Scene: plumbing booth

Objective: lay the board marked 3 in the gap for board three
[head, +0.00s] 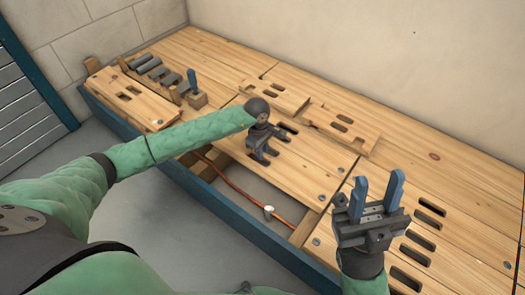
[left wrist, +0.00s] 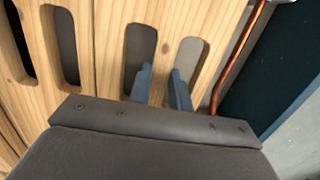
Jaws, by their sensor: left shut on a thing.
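My left gripper (head: 268,146) is shut on a slotted wooden board (head: 300,172) in the middle of the deck. In the left wrist view its two blue fingers (left wrist: 163,88) pinch the wooden bar between two slots of the board (left wrist: 110,60). No number is legible on it, so I cannot tell whether it is board 3. An open gap (head: 248,186) in the deck lies along its near side. I cannot tell whether the board rests on its supports or hangs slightly above. My right gripper (head: 377,192) is open and empty, fingers up, over the right of the deck.
A copper pipe (head: 238,190) with a white fitting (head: 269,211) runs in the gap. Two loose slotted boards (head: 276,94) (head: 345,126) lie behind. A slotted board (head: 130,95) and a rack of grey blocks (head: 150,68) stand at the left. A blue beam (head: 215,208) edges the front.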

